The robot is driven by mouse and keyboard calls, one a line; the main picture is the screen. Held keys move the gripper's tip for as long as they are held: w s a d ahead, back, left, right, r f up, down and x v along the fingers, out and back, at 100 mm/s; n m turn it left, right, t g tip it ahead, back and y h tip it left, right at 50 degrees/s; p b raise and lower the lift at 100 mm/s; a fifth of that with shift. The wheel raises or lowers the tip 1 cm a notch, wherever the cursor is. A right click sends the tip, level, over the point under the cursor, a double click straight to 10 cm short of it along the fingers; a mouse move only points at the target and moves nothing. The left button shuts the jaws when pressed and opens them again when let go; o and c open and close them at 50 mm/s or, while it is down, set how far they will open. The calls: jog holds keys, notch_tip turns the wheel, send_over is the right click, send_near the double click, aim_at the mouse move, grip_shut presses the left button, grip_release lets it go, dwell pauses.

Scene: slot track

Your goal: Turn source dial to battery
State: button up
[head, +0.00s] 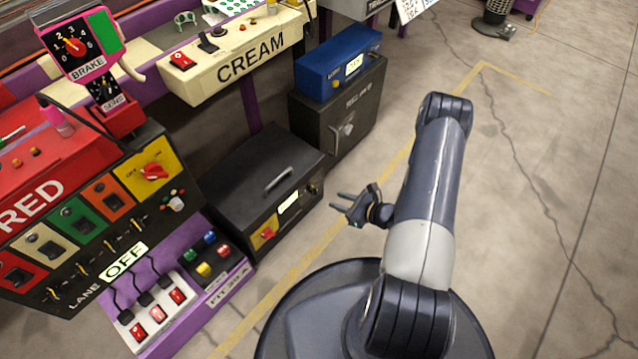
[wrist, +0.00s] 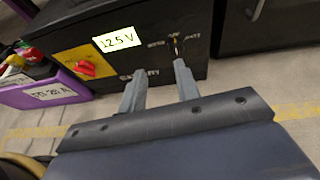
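A small dial (wrist: 178,46) with a pale brass-coloured pointer sits on the front of a black box (wrist: 140,60), right of its lit "12.5 V" display (wrist: 117,40). Small labels surround it; the right one seems to read BATT, the others are blurred. The pointer looks roughly upright, towards the middle label. In the head view the dial (head: 313,188) is at the right end of the box's front (head: 262,165). My gripper (wrist: 160,72) is open and empty, fingers apart, in front of the box. It also shows in the head view (head: 345,207), right of the dial and apart from it.
A red knob on a yellow plate (wrist: 88,67) is left of the display. A purple-edged unit (head: 215,265) with coloured buttons stands left of the box. A dark safe (head: 340,110) with a blue unit (head: 338,62) on top stands behind. Open floor (head: 560,200) lies right.

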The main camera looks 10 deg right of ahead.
aim_at(314, 190)
jog(key=w+a+f+m+b, duration=0.1)
jog(key=w+a+f+b, duration=0.3)
jog(key=w+f, duration=0.2)
jog(key=shift+w+a+t+h, duration=0.2)
jog(key=shift+w+t+h, duration=0.2)
jog(key=shift+w, duration=1)
jog(key=shift+f, duration=0.1)
jog(key=shift+c, duration=0.3)
grip_shut()
